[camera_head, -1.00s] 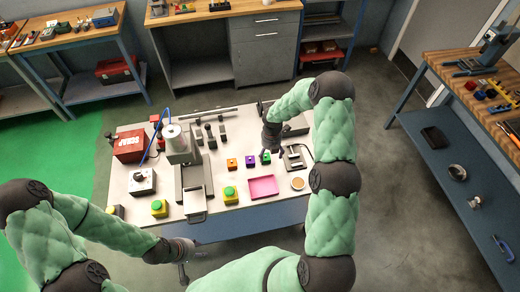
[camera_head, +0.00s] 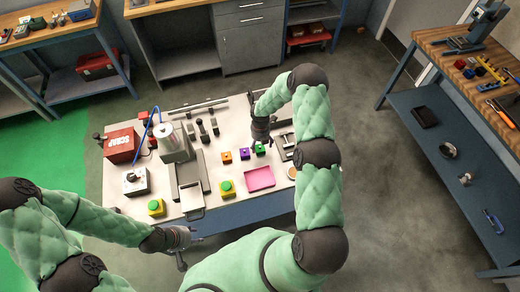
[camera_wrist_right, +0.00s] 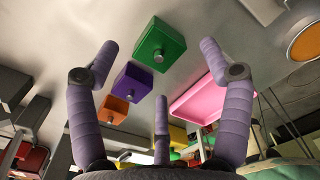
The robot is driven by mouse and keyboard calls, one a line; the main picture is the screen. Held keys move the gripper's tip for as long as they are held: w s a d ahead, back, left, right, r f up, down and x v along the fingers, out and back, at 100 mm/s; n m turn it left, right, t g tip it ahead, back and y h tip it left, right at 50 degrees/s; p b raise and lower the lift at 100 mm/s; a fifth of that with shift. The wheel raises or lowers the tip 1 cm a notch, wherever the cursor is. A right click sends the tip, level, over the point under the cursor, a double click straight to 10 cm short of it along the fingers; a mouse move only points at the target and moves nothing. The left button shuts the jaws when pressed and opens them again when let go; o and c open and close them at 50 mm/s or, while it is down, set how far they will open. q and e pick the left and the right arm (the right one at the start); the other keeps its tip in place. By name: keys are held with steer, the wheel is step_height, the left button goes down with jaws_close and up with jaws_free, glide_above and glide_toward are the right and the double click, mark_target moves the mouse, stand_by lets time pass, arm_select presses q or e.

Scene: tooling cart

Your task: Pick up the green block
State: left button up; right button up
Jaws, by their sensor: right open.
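The green block (camera_head: 260,149), a small cube with a knob on top, stands on the light cart top. It is at the right end of a row with a purple and an orange block. My right gripper (camera_head: 256,141) is just above and behind it in the head view, with the arm partly in front. In the right wrist view the green block (camera_wrist_right: 160,46) lies between the spread fingers of my open right gripper (camera_wrist_right: 160,68), with nothing held. My left gripper (camera_head: 180,255) hangs at the front edge of the cart; its finger opening is unclear.
The purple block (camera_head: 244,153) and orange block (camera_head: 227,157) stand close to the left. A pink tray (camera_head: 259,178) lies in front. A red scrap box (camera_head: 121,146), a press (camera_head: 172,140) and yellow blocks with green buttons (camera_head: 156,207) stand further left.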

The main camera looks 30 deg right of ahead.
mark_target(260, 147)
steer(key=shift+f, duration=1.8)
jaws_close()
